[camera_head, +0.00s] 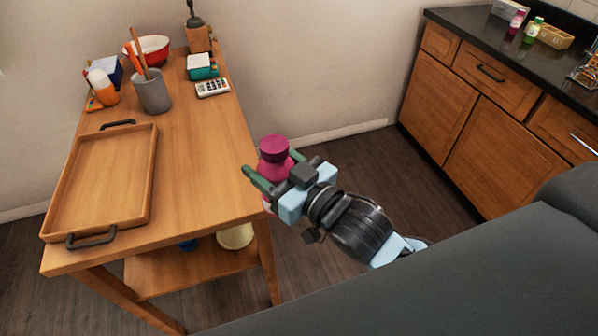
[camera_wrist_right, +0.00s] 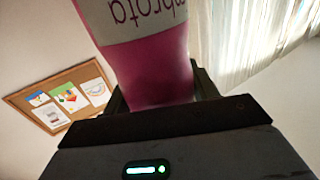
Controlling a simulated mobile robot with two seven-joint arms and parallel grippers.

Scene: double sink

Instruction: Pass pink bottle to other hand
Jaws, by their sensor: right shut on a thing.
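My right gripper (camera_head: 275,173) is shut on the pink bottle (camera_head: 274,150), which has a dark pink cap. The bottle stands roughly upright in the head view, beside the right edge of the wooden table, and the gripper hides part of its body. In the right wrist view the bottle (camera_wrist_right: 150,70) fills the upper middle, between the two fingers, with a pale label band and dark lettering. My left gripper is in neither view.
A wooden tray (camera_head: 105,178) with dark handles lies on the wooden table (camera_head: 195,180). A grey utensil cup (camera_head: 153,93), a red bowl (camera_head: 150,50) and a calculator (camera_head: 212,88) stand farther back. A dark counter (camera_head: 480,40) is at the right. Open floor lies between.

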